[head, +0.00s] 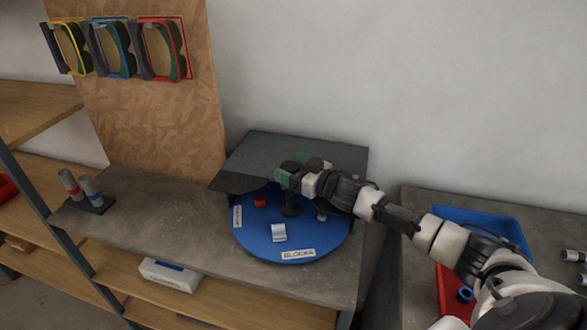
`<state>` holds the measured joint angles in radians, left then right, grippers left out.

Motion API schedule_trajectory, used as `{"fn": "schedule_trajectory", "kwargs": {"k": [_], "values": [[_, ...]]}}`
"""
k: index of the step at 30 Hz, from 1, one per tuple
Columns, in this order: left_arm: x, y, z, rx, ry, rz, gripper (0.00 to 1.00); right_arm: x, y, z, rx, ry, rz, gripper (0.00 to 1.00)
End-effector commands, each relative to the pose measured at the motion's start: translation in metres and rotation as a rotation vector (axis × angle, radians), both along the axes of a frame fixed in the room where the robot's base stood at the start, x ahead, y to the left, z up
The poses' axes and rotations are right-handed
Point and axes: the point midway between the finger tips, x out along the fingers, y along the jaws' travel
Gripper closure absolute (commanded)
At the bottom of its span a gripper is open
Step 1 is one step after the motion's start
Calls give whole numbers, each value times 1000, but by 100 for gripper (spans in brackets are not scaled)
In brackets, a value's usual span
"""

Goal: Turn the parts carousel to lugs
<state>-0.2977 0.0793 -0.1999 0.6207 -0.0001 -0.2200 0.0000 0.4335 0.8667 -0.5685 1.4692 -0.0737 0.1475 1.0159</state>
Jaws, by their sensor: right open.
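The parts carousel (265,243) is a round blue turntable on the grey bench. A dark hood covers its back part. A white label (298,254) on its front rim seems to read "BLOCKS"; another label (238,217) on the left rim is too small to read. A red part and a pale block lie on the disc. A dark post (290,204) stands up from the disc. My right gripper (292,170), with green fingertips, is open at the top of this post; I cannot tell if it touches. My left gripper is not in view.
The dark hood (300,148) stands close behind my right gripper. Two grey cylinders (80,187) stand in a holder at the bench's left end. A blue tray (485,222) and a red tray (450,290) are on the right bench. Coloured frames hang on the board.

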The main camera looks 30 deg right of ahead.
Motion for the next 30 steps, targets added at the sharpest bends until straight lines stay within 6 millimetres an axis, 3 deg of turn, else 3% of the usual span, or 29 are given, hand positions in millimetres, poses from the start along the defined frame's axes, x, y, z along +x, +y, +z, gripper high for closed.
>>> {"fn": "schedule_trajectory", "kwargs": {"k": [5, 18, 30], "values": [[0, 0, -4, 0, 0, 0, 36, -9, -5, -2, -1, 1, -1, 20], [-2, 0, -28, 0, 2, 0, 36, -78, -32, -4, -3, 4, 2, 20], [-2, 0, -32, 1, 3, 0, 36, -99, -42, 0, 0, 0, 0, 20]]}}
